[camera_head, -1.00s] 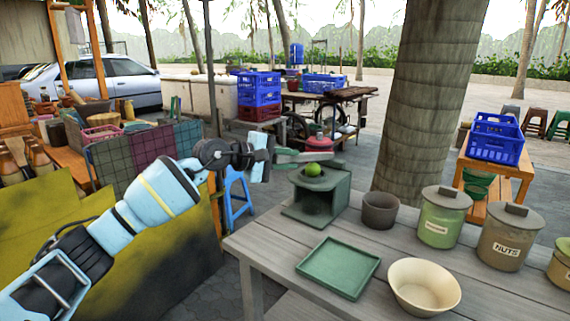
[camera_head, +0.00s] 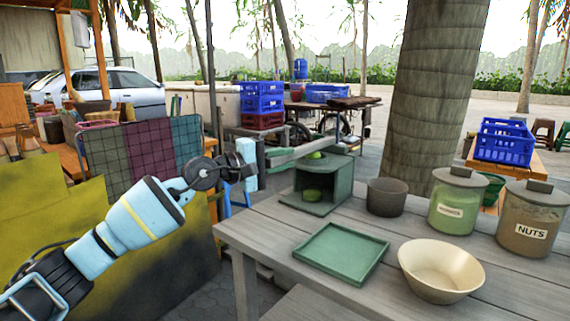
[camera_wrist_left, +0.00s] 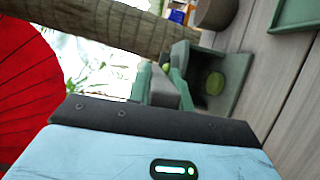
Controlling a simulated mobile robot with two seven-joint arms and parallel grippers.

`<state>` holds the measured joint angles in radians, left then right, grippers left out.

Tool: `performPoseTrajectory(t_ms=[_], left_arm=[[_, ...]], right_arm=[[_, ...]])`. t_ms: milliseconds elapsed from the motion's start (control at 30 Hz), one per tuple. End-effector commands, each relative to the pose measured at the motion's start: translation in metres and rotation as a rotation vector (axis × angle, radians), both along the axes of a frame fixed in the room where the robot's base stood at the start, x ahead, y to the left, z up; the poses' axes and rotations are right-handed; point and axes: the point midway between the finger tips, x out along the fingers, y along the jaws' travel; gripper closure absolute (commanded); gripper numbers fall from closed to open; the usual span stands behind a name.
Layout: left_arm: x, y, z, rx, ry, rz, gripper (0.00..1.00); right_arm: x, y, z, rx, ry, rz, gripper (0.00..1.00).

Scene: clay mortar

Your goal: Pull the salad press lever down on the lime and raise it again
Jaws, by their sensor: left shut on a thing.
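The dark green salad press (camera_head: 343,183) stands at the back left of the grey wooden table. It also shows in the wrist view (camera_wrist_left: 233,67). A bit of green lime (camera_head: 314,155) shows at its top, mostly hidden by the lever. A round green piece (camera_head: 312,195) sits inside the front opening and shows in the wrist view (camera_wrist_left: 214,83). The pale green-grey lever (camera_head: 300,151) runs left from the press, rising slightly toward it. My left gripper (camera_head: 262,160) is shut on the lever's outer end, left of the press. My right gripper is out of view.
A green square tray (camera_head: 342,252), a dark cup (camera_head: 387,197) and a cream bowl (camera_head: 440,270) stand near the press. A green-filled jar (camera_head: 457,201) and a nuts jar (camera_head: 531,218) stand at the right. A tree trunk (camera_head: 431,90) rises behind the table.

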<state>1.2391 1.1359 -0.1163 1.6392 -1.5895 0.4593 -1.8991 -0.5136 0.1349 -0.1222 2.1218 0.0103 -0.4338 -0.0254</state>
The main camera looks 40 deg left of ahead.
Motion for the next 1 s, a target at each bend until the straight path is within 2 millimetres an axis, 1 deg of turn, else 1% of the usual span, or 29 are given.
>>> performPoseTrajectory(t_ms=[33, 400, 433, 567, 867, 1000], left_arm=[[0.0008, -0.0008, -0.0041, 0.003, 0.001, -0.001, 1.00], [0.0010, -0.0016, -0.0064, 0.006, 0.005, -0.002, 1.00], [0.0011, -0.0016, -0.0066, 0.006, 0.005, -0.002, 0.75], [0.0009, -0.0014, -0.0059, 0.004, 0.004, -0.002, 0.58], [0.0002, -0.0007, -0.0039, 0.004, 0.002, -0.001, 0.58], [-0.0043, 0.0014, -0.0050, 0.003, 0.002, 0.000, 0.58]], right_arm=[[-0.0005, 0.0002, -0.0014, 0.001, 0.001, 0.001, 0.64], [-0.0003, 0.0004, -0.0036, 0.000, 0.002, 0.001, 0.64], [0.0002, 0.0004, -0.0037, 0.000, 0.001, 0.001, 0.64], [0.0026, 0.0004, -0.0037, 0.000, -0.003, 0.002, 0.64], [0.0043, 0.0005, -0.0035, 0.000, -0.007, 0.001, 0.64], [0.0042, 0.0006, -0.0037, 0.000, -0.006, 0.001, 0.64]])
